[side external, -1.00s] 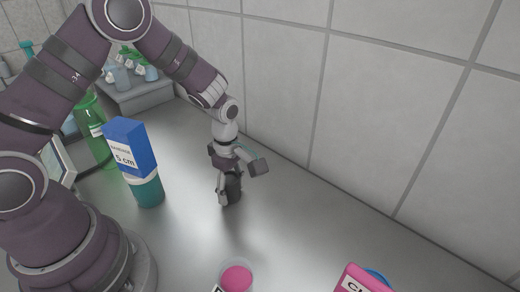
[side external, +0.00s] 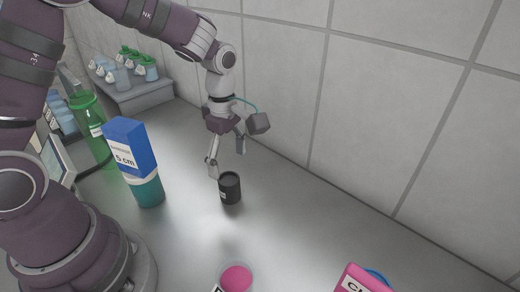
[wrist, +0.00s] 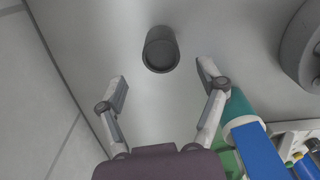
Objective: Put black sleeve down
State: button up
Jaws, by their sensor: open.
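The black sleeve (side external: 230,188) is a short dark cylinder standing upright on the grey bench, with its open top showing. It also shows in the wrist view (wrist: 160,52), near the top centre, beyond the fingertips. My gripper (side external: 228,157) is open and empty, above and slightly behind the sleeve in the side view. In the wrist view my gripper (wrist: 162,78) has its two fingers spread wide, with bare bench between them. The fingers appear clear of the sleeve.
A pink-filled vessel (side external: 236,278) and a pink labelled box (side external: 360,280) are at the front. A grey rack (side external: 135,95) with flasks stands at the back. Bench right of the sleeve is clear.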

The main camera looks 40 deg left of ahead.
aim_at(230, 179)
notch_tip(230, 179, up, 4)
jog(key=shift+r, duration=0.1)
jog(key=s+r+m+t, duration=0.5)
jog(key=s+r+m, duration=0.3)
jog(key=m, duration=1.2)
jog(key=shift+s+a+r+t, duration=0.2)
jog(key=shift+s+t, duration=0.1)
jog(key=shift+s, duration=0.95)
jog(key=shift+o, duration=0.4)
